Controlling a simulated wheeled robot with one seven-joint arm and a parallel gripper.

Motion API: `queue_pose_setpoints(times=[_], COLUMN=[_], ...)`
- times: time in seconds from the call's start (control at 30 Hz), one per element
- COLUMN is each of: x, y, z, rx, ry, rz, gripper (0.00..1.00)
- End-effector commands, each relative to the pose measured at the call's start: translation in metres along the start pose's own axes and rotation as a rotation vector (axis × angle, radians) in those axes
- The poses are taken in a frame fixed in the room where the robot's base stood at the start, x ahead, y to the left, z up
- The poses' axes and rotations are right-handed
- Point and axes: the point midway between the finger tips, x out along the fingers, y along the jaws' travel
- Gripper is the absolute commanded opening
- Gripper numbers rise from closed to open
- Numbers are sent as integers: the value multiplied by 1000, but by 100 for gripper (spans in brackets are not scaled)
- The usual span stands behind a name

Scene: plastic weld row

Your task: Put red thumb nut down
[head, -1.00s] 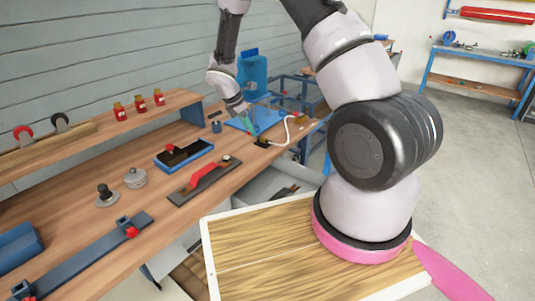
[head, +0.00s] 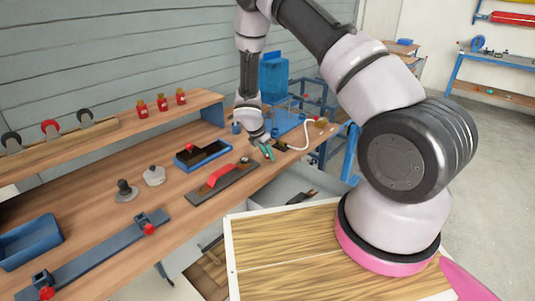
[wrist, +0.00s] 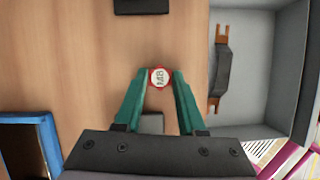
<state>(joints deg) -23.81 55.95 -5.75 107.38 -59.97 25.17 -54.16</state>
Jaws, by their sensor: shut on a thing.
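The red thumb nut (wrist: 159,77), with a white top marked M8, sits between the tips of the green fingers in the wrist view. My gripper (wrist: 159,78) is shut on it. In the head view my gripper (head: 268,152) points down close over the wooden workbench (head: 185,205), between the red-handled float and the blue plate. The nut is too small to make out there. I cannot tell whether it touches the bench top.
A red-handled float (head: 222,180) and a blue tray (head: 203,145) lie left of my gripper. A blue plate (head: 288,120) and a white cable (head: 312,138) are beyond it. An open grey drawer (wrist: 270,100) holds a dark tool with orange ends (wrist: 222,65).

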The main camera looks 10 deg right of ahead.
Motion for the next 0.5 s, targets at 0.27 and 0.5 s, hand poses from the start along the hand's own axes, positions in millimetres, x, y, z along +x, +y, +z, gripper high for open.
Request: queue_pose_setpoints(times=[0.27, 0.5], x=[2, 1], y=[0, 0], z=[0, 0], rx=[1, 2], ry=[-1, -1], rz=[1, 1], gripper=[0, 69])
